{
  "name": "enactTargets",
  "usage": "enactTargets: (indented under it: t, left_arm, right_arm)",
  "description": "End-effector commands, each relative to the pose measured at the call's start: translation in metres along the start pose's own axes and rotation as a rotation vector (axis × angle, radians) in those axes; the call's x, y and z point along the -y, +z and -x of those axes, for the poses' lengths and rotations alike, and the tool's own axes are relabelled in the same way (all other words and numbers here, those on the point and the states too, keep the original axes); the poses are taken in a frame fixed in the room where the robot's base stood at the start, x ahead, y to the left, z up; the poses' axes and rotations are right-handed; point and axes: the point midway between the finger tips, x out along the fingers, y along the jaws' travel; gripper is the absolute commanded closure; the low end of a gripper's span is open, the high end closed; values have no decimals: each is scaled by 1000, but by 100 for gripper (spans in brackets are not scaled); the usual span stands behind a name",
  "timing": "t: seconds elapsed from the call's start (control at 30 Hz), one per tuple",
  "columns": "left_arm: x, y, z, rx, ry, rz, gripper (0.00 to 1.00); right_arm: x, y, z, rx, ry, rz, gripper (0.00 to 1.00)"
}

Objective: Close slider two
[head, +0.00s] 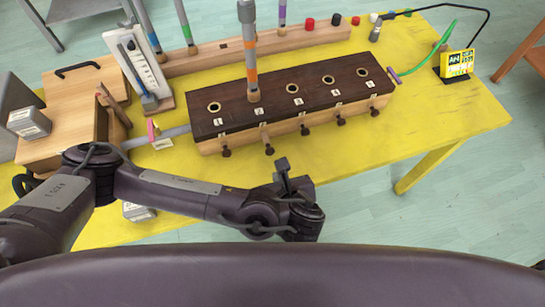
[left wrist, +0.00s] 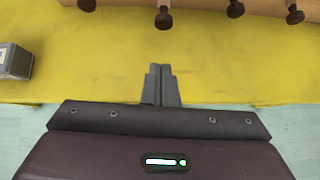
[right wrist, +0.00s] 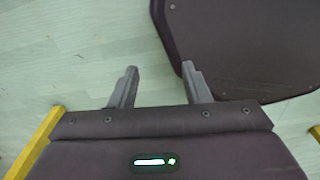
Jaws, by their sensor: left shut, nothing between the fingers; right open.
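The long wooden box (head: 320,120) with a dark top stands on the yellow table, with holes numbered 1 to 5 and a knobbed slider on its front under each number. Slider two's knob (head: 269,150) sticks out further than its neighbours; it also shows at the top of the left wrist view (left wrist: 163,18). My left gripper (head: 282,165) is shut and empty, in front of the box, close to slider two and slightly right of it in the head view. Its closed fingers (left wrist: 160,72) point toward the knobs, apart from them. My right gripper (right wrist: 158,82) is open and empty above the floor.
A striped tube (head: 248,50) rises at hole two. Slider one's knob (head: 226,152) and slider three's knob (head: 305,130) flank slider two. The table (head: 440,120) is clear at the right front.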

Motion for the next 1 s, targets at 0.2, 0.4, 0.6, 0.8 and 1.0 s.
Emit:
enactTargets:
  t: [0.2,0.4,0.6,0.8,1.0]
  left_arm:
    - [0,12,-37,1,2,4,100]
    - [0,24,-53,-2,0,3,100]
    - [0,26,-58,-2,0,3,100]
    - [0,26,-58,-2,0,3,100]
    - [-1,43,-74,1,1,4,100]
  right_arm:
    - [-4,-15,12,-21,4,1,57]
    - [-4,-18,17,-25,4,1,57]
    - [-4,-16,18,-23,4,1,57]
    - [-3,-14,17,-20,4,1,57]
    - [-3,-13,21,-18,3,0,57]
